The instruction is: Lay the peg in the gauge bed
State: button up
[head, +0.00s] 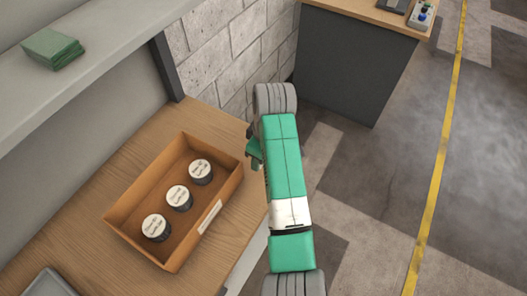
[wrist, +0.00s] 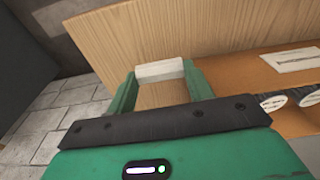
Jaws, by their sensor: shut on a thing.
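My gripper (wrist: 160,75) is shut on a short pale bar (wrist: 160,69), which spans the gap between its two green fingertips and appears to be the peg. The wrist view shows wood below and beyond the bar, and the bar looks held clear of it. In the head view, my gripper (head: 254,150) is mostly hidden behind my green arm, off the right rim of the orange tray, and the peg cannot be seen there. I cannot make out a gauge bed in either view.
An orange tray (head: 222,204) with three dark, white-lidded jars (head: 179,197) stands on the wooden bench (head: 130,157). A grey tray (head: 47,284) is at the lower left. Green cloths (head: 52,48) lie on a shelf (head: 110,50) above. Another bench (head: 350,70) stands beyond my arm.

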jog(key=w, duration=0.1)
jog(key=w+b, duration=0.1)
jog(key=w, duration=0.1)
jog(key=w+b, duration=0.1)
jog(key=w, duration=0.1)
jog(key=shift+w+f, duration=0.2)
jog(key=shift+f, duration=0.1)
notch_tip(320, 180, down, 4)
jog(key=shift+s+r+b, duration=0.1)
jog(key=shift+b, duration=0.95)
jog(key=shift+r, duration=0.15)
jog(key=o, duration=1)
